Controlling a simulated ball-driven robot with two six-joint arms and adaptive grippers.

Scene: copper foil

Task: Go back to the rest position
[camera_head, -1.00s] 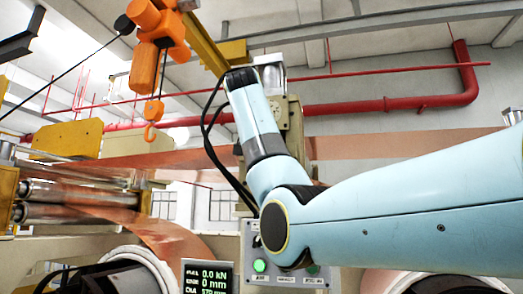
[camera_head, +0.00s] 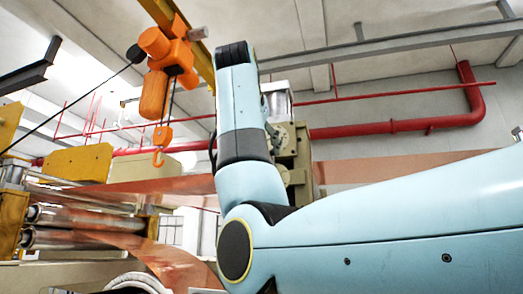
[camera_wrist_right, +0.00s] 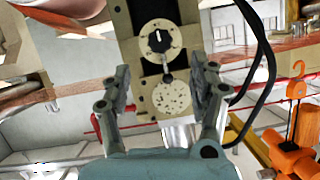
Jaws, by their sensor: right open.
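My right arm (camera_head: 400,225) reaches in from the right in the head view. It bends at a round elbow joint and its forearm (camera_head: 240,110) points up, nearly upright. The right gripper is not visible in the head view. In the right wrist view the right gripper (camera_wrist_right: 160,92) is open, its two grey fingers apart with nothing held. A beige machine part with a round dial (camera_wrist_right: 160,40) shows behind and between the fingers; whether they touch it cannot be told. My left gripper is in neither view.
An orange hoist (camera_head: 165,70) with a hook hangs left of my forearm. Copper foil (camera_head: 130,240) runs over metal rollers (camera_head: 70,238) at lower left. A red pipe (camera_head: 400,125) crosses the back wall. The wrist picture looks upside down, with the hoist (camera_wrist_right: 290,155) at lower right.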

